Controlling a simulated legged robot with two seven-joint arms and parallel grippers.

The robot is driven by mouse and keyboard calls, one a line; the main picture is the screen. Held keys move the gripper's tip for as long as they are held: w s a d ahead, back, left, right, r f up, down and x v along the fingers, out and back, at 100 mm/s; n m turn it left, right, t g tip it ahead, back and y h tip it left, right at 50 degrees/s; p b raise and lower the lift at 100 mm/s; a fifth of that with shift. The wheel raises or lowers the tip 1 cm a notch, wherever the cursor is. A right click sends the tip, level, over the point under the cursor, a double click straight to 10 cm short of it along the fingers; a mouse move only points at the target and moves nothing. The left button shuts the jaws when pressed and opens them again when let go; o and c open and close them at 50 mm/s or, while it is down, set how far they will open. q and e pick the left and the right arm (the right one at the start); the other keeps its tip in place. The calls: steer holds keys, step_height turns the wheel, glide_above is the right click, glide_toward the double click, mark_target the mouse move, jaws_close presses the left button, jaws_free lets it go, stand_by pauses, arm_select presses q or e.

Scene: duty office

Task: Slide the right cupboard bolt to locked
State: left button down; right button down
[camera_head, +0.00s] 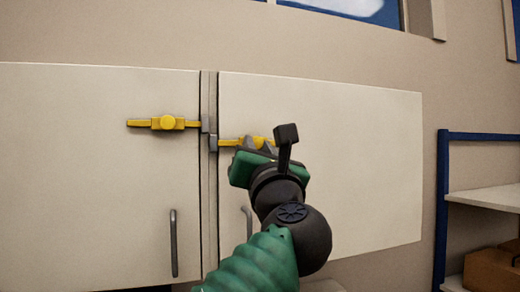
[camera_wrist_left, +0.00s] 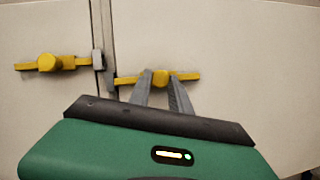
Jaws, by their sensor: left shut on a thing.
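The right cupboard bolt (camera_head: 229,142) is a yellow bar with a round knob on the right door. It also shows in the left wrist view (camera_wrist_left: 128,80). Its left end reaches the edge of a grey catch (camera_head: 213,143) at the door seam; I cannot tell if it sits inside. My left gripper (camera_head: 259,144) is at the bolt, its grey fingers shut on the knob (camera_wrist_left: 161,76), one on each side. In the head view the gripper hides the bolt's right end. My right gripper is not in view.
The left cupboard bolt (camera_head: 167,123), also yellow, reaches its own grey catch (camera_head: 208,124). Grey handles (camera_head: 173,243) stand out low on both doors. A blue-framed shelf (camera_head: 443,210) with cardboard boxes (camera_head: 490,270) is at the right. The right door's face beyond my gripper is clear.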

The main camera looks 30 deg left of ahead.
arm_select(q)
steer(key=shift+s+a+n+y, duration=0.15)
steer(key=shift+a+n+y, duration=0.2)
steer(key=shift+a, duration=0.25)
steer(key=c, duration=1.5)
jaws_free()
steer(key=shift+d, duration=0.3)
steer(key=shift+c, duration=0.2)
steer(key=shift+o, duration=1.2)
steer(key=shift+d+r, duration=0.1)
steer(key=shift+d, duration=0.05)
steer(key=shift+o, duration=0.5)
steer(key=shift+s, duration=0.2)
steer(key=b+v, duration=0.8)
steer(key=v, duration=0.8)
steer(key=shift+s+d, duration=0.15)
steer(key=shift+d, duration=0.2)
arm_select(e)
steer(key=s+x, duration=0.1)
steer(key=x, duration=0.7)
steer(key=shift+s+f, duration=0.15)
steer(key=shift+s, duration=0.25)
